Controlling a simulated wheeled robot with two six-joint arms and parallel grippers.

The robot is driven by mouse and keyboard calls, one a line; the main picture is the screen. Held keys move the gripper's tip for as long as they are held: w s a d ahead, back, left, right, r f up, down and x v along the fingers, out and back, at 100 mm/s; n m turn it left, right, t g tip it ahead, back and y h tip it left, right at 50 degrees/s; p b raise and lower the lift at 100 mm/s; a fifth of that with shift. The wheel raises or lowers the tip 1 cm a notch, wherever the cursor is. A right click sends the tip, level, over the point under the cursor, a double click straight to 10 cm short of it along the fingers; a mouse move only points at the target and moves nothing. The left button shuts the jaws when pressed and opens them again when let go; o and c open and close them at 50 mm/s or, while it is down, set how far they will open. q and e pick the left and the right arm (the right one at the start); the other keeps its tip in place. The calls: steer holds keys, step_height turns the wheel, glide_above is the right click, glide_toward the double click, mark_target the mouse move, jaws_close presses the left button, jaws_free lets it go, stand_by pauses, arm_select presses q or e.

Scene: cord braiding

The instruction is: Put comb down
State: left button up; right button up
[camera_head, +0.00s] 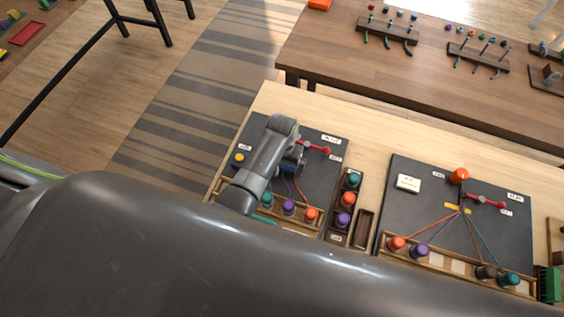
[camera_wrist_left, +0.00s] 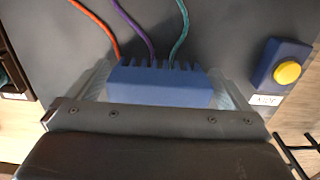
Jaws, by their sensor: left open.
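The blue comb (camera_wrist_left: 160,87) shows in the wrist view between the fingers of my left gripper (camera_wrist_left: 163,88), its teeth pointing to the top of the picture. The gripper is open, with a clear finger near each end of the comb. I cannot tell whether the comb rests flat on the dark board (camera_wrist_left: 225,25). Orange (camera_wrist_left: 98,25), purple (camera_wrist_left: 132,22) and teal (camera_wrist_left: 182,25) cords run up from the teeth. In the head view my left gripper (camera_head: 291,167) is low over the left board (camera_head: 325,165), and the arm hides most of the comb. My right gripper is not in view.
A yellow button on a blue base (camera_wrist_left: 281,68) is right of the comb in the wrist view. In the head view, a wooden rack with spools (camera_head: 290,208) lies below the gripper and a dark spool tray (camera_head: 345,205) to its right. Another braiding board (camera_head: 420,215) stands further right.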

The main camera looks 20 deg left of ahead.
arm_select(q)
step_height(320, 180, up, 4)
steer(key=p, duration=0.3)
step_height(320, 180, up, 7)
steer(key=shift+f+b, duration=0.15)
steer(key=shift+b, duration=0.15)
steer(key=shift+r, duration=0.75)
